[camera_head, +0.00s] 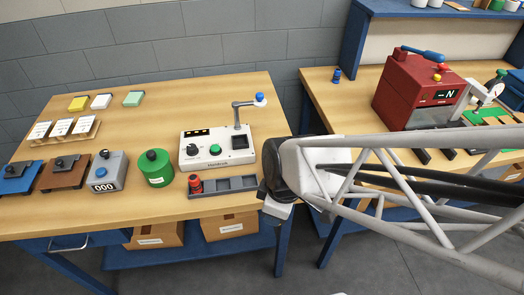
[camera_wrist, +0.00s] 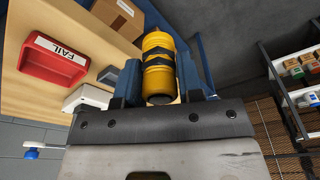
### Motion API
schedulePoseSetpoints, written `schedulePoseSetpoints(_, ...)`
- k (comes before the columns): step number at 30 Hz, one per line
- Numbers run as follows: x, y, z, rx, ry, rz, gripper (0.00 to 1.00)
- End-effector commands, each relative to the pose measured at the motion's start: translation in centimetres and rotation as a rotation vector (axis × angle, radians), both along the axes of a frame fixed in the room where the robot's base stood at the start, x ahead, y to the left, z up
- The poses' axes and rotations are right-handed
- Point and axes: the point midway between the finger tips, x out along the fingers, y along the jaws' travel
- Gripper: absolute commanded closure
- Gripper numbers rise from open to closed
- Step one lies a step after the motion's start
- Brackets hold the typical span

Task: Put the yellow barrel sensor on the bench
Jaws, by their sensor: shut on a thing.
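The yellow barrel sensor (camera_wrist: 158,65), with dark bands around it, is between the two dark blue fingers of my gripper (camera_wrist: 156,85) in the wrist view. My gripper is shut on it. In the head view my gripper (camera_head: 276,207) is at the right edge of the left wooden bench (camera_head: 240,92), by the end of a grey tray. The sensor is not visible in the head view, and the gap between it and the bench cannot be told.
The left bench carries a white tester (camera_head: 216,150), a green cylinder (camera_head: 155,168), a grey tray (camera_head: 225,186) with a red-and-black part, and several blocks. Bare wood lies behind and in front of them. The right bench holds a red machine (camera_head: 418,92). A red FAIL bin (camera_wrist: 55,60) shows in the wrist view.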

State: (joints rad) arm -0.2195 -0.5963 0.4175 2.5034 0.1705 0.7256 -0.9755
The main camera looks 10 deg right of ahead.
Motion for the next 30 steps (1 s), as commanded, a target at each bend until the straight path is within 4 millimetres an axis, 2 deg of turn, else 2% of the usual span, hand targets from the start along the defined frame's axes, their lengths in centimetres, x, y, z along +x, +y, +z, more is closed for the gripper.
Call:
schedulePoseSetpoints(20, 0.1, 0.0, 0.0, 0.000, -0.001, -0.002, 0.94)
schedulePoseSetpoints(26, 1.3, -0.4, 0.3, 0.000, -0.001, -0.020, 0.94)
schedulePoseSetpoints(30, 2.9, -1.0, 0.7, 0.000, 0.000, -0.050, 0.94)
